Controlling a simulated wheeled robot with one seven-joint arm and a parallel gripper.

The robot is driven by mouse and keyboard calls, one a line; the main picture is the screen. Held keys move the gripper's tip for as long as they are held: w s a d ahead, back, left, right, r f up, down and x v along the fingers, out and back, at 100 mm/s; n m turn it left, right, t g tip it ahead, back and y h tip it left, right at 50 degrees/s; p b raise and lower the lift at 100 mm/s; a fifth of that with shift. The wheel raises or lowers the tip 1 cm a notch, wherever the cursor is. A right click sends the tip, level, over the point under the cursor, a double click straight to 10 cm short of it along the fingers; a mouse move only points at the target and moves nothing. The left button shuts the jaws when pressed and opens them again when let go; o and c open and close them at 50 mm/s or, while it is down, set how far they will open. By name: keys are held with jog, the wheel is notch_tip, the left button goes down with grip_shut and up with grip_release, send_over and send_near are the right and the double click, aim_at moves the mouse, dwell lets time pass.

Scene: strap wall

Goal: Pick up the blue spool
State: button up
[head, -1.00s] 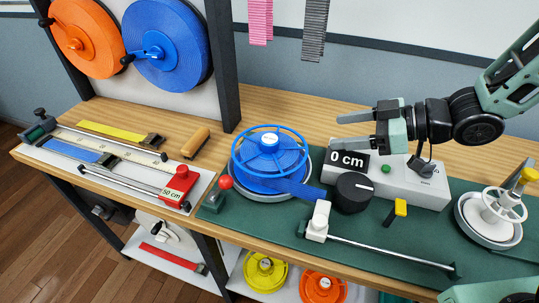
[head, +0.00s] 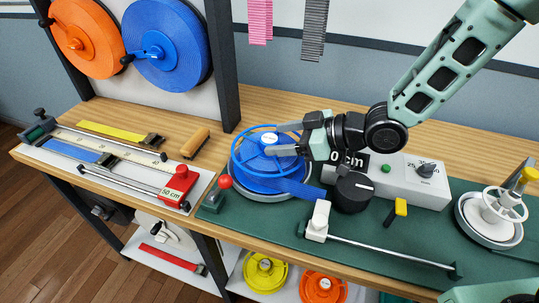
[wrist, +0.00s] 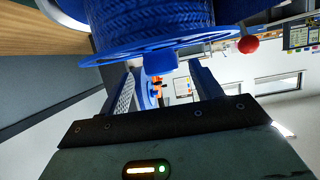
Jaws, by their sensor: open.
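The blue spool (head: 250,170) sits on a round grey base at the left end of the green mat, with a blue strap running off to its right. My gripper (head: 275,139) is open and reaches in from the right, its fingertips over the top of the spool near the centre hub. In the wrist view the spool (wrist: 150,20) fills the top, and its short blue hub points between the open fingers of my gripper (wrist: 160,75). Whether the fingers touch the hub cannot be told. My gripper covers part of the spool's upper right rim in the head view.
A grey box with a dark knob (head: 354,192) and the 0 cm display stands right of the spool. A white spindle stand (head: 490,218) is at the far right. A red-knobbed lever (head: 225,182) is close on the left. Large orange and blue rolls hang behind left.

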aim_at(271, 138)
jog(key=x, duration=0.3)
jog(key=shift+a, duration=0.2)
grip_shut()
jog(key=shift+r, duration=0.15)
